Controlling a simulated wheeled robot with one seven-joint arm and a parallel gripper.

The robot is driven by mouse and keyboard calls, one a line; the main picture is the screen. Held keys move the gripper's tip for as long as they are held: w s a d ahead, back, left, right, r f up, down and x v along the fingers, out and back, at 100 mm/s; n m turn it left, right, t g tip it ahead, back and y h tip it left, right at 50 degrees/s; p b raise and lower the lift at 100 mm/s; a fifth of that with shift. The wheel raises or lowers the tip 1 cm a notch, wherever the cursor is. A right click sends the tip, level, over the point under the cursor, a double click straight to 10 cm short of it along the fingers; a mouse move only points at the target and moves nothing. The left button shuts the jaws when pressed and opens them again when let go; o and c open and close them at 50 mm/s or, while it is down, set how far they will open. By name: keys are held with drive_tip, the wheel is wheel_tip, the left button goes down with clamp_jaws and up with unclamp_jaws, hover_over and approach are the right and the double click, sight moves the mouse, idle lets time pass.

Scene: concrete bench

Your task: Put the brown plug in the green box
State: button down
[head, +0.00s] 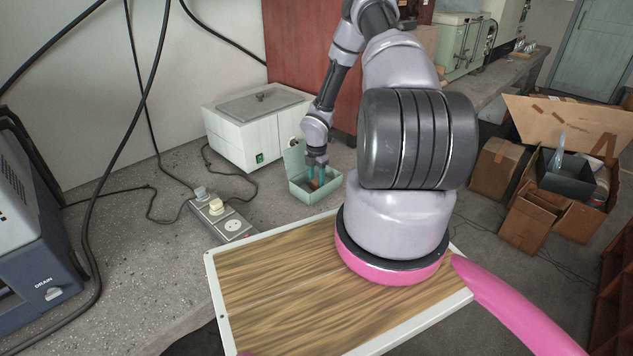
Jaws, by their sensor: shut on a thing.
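The green box (298,189) is a small open box with its lid raised at the back, standing on the bench at the middle of the head view. My gripper (318,178) points down at the box, its teal fingers at or inside the opening. It is shut on a small brownish thing, which looks like the brown plug (315,184). The plug is small and partly hidden by the fingers. I cannot tell whether it touches the box floor.
A power strip (222,219) with plugs and cables lies left of the box. A white appliance (257,127) stands behind it. A blue-grey machine (40,235) is at far left. A wood-topped board (290,290) is in front. Cardboard boxes (540,205) lie at right.

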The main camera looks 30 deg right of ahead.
drive_tip(key=shift+f, duration=0.15)
drive_tip(key=shift+c, duration=1.8)
unclamp_jaws()
wheel_tip(320, 180, up, 13)
wheel_tip(320, 180, up, 15)
drive_tip(key=m+h, duration=0.2)
drive_tip(key=m, duration=0.3)
hover_over(317, 180)
drive_tip(key=s, duration=0.1)
wheel_tip(317, 180, up, 9)
drive_tip(key=s+a+m+t, duration=0.2)
drive_tip(key=s+a+m, duration=0.1)
drive_tip(key=m, duration=0.1)
drive_tip(key=s+a+r+m+t+y, duration=0.1)
drive_tip(key=s+a+r+m, duration=0.3)
drive_tip(key=s+r, duration=0.3)
drive_tip(key=s+a+r+m+t+y, duration=0.1)
drive_tip(key=s+a+r+m+t, duration=0.1)
drive_tip(key=s+a+r+m, duration=0.2)
drive_tip(key=s+a+r+m+t+y, duration=0.2)
drive_tip(key=s+a+r+m, duration=0.2)
drive_tip(key=s+r+m, duration=0.5)
drive_tip(key=s+r, duration=0.2)
drive_tip(key=s, duration=0.1)
drive_tip(key=shift+a, duration=0.35)
